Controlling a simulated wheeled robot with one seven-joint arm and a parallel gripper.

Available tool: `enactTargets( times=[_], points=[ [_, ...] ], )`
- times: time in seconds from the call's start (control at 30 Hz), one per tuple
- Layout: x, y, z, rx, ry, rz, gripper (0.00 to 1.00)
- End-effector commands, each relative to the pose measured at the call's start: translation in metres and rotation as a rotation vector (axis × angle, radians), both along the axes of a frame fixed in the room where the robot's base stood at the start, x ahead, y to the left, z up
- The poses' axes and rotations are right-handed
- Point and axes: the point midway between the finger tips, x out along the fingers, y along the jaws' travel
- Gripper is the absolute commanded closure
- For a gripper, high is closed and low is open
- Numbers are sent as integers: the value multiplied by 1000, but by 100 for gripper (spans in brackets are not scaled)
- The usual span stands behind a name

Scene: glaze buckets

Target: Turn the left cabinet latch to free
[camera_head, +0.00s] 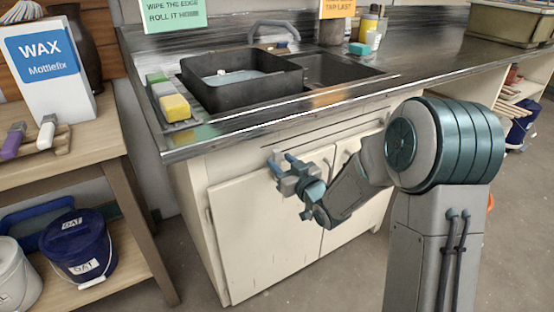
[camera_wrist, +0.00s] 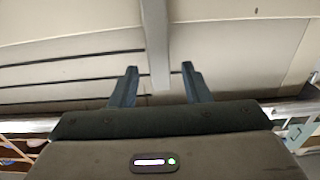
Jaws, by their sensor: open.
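The cream left cabinet door (camera_head: 255,245) is under the sink counter and looks closed. The right door (camera_head: 345,222) stands beside it, partly behind my arm. I cannot make out the left latch clearly in either view; my gripper and wrist cover part of the upper door area. In the wrist view my gripper (camera_wrist: 159,70) is open, pointing at pale panels with a light vertical bar. Contact with the cabinet cannot be told.
The metal counter edge (camera_head: 290,112) overhangs the doors just above my gripper. A black basin (camera_head: 240,85) and sponges (camera_head: 172,105) are on the counter. A wooden shelf (camera_head: 95,150) with a wax box (camera_head: 50,75) and buckets stands at left. The floor before the cabinet is clear.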

Motion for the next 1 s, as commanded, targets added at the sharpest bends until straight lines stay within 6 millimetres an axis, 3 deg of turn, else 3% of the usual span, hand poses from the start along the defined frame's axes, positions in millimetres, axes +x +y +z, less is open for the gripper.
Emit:
enactTargets(
  times=[0.2,0.57,0.73,1.0],
  points=[
    [21,14,-1,-1,1,0,57],
    [25,17,0,-1,1,-1,57],
    [25,17,0,-1,1,-1,100],
    [25,17,-1,-12,-7,-1,100]
  ],
)
